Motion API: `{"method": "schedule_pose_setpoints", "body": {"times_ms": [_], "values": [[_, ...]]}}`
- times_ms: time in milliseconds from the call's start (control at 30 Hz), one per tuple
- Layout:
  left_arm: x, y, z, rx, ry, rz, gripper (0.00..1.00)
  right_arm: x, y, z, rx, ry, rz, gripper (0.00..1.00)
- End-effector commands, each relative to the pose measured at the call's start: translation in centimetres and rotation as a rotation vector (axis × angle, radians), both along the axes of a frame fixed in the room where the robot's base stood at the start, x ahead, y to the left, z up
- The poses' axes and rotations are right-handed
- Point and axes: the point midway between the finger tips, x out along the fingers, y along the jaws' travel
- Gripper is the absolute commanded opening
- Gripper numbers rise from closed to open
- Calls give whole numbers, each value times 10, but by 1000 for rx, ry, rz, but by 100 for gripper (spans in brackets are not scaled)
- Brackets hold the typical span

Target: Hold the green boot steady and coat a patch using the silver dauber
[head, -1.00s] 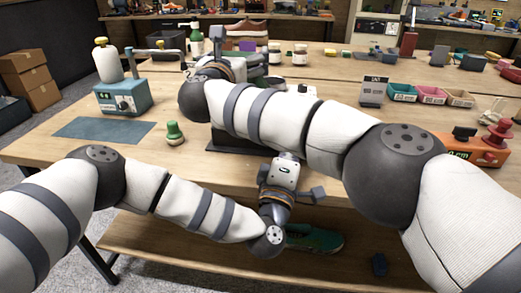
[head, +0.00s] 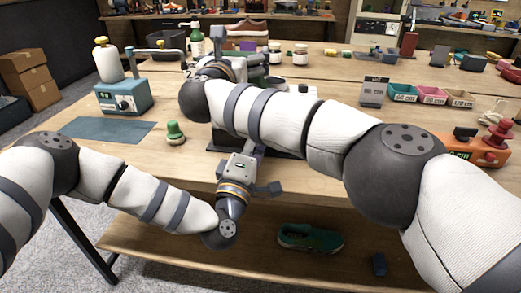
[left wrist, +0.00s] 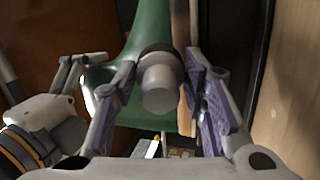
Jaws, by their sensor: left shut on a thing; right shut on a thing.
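The green boot (left wrist: 150,30) fills the upper middle of the left wrist view. In the head view it is mostly hidden behind my right arm. The silver dauber (left wrist: 160,85) is a short grey cylinder with a dark collar, held between the purple pads of my left gripper (head: 256,152). It appears in front of the boot; I cannot tell whether it touches. My right gripper (head: 256,68) is beyond the arm, largely covered, and shut on the boot. Its fingers show at the boot's left edge in the left wrist view (left wrist: 76,70).
A green-topped brush (head: 175,133) and a blue mat (head: 105,130) lie on the table's left. A teal device (head: 124,97) stands behind them. Coloured bins (head: 432,96) and an orange device (head: 478,148) are at right. A green sneaker (head: 310,238) lies on the lower shelf.

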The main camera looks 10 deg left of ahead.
Motion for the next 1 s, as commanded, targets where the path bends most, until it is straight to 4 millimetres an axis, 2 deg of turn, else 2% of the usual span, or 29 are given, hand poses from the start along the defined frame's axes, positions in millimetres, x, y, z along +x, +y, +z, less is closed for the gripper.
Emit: {"method": "schedule_pose_setpoints", "body": {"times_ms": [33,267,600,667,1000], "values": [[0,0,-3,0,4,-2,8,2,-3,-8,4,13,-6,48],[1,4,-3,1,5,-1,8,2,-3,-8,5,15,-7,48],[4,38,-4,1,5,1,8,2,-3,-9,6,17,-7,48],[3,36,-4,0,5,-3,8,2,-3,-9,6,17,-7,48],[0,1,-4,0,6,-3,8,2,-3,-10,7,19,-7,48]]}}
